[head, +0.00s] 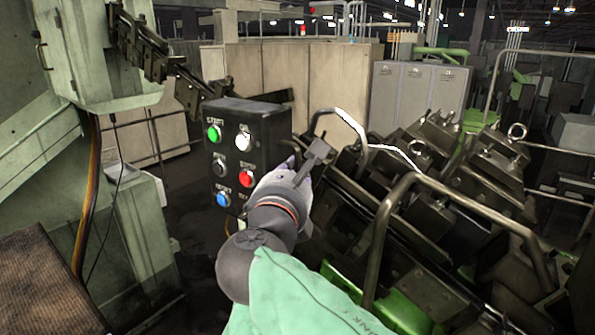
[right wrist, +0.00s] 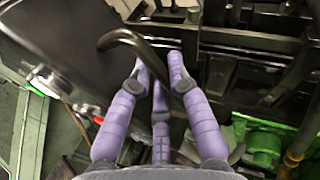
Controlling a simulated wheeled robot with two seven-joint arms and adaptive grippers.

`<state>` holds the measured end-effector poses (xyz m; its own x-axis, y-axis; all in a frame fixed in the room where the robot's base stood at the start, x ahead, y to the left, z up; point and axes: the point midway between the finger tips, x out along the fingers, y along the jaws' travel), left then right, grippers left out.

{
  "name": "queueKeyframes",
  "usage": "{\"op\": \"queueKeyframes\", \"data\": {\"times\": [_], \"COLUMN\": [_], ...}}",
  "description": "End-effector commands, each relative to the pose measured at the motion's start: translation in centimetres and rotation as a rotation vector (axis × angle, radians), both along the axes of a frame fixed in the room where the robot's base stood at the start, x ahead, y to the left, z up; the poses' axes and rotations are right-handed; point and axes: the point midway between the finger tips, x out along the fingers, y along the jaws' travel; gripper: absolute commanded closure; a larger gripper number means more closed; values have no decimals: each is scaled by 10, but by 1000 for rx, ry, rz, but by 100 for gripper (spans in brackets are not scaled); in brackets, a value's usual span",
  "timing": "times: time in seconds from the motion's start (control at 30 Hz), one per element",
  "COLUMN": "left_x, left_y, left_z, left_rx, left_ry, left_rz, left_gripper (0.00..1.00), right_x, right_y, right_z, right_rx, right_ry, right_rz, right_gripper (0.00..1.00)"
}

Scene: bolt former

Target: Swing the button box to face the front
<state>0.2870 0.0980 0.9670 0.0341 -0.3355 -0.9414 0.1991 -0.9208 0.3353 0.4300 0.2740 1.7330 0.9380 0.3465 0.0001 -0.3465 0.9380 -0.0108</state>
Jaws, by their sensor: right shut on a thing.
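The button box (head: 232,132) is a dark box hanging near the centre of the head view. Its panel with green, white, black, red and blue buttons is turned toward my head camera, and its right side also shows. My right gripper (head: 297,163) is at the box's right side. In the right wrist view the box (right wrist: 45,55) is at the left, and a dark curved handle (right wrist: 125,36) reaches from it between the purple fingers of my right gripper (right wrist: 160,62). The fingers are shut on this handle; the exact contact is partly hidden. My left gripper is not in view.
A dark jointed arm (head: 155,52) runs toward the box from a green machine cabinet (head: 95,50) at the left. Dark machinery with metal rails (head: 455,195) stands close on the right. Grey cabinets (head: 418,95) stand behind. Floor shows below the box.

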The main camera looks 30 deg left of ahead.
Motion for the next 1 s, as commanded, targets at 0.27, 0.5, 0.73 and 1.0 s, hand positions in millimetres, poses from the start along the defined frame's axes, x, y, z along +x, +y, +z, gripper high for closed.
{"op": "queueKeyframes", "data": {"times": [0.27,0.5,0.73,1.0], "left_x": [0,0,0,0], "left_y": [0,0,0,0], "left_z": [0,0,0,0], "left_rx": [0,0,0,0], "left_ry": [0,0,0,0], "left_rz": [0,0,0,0], "left_gripper": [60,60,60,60], "right_x": [0,0,-2,-38], "right_y": [1,1,0,-14], "right_z": [-3,-1,0,1], "right_rx": [-4,-2,0,1], "right_ry": [3,2,0,-1], "right_rz": [2,1,1,3], "right_gripper": [73,58,58,58]}}
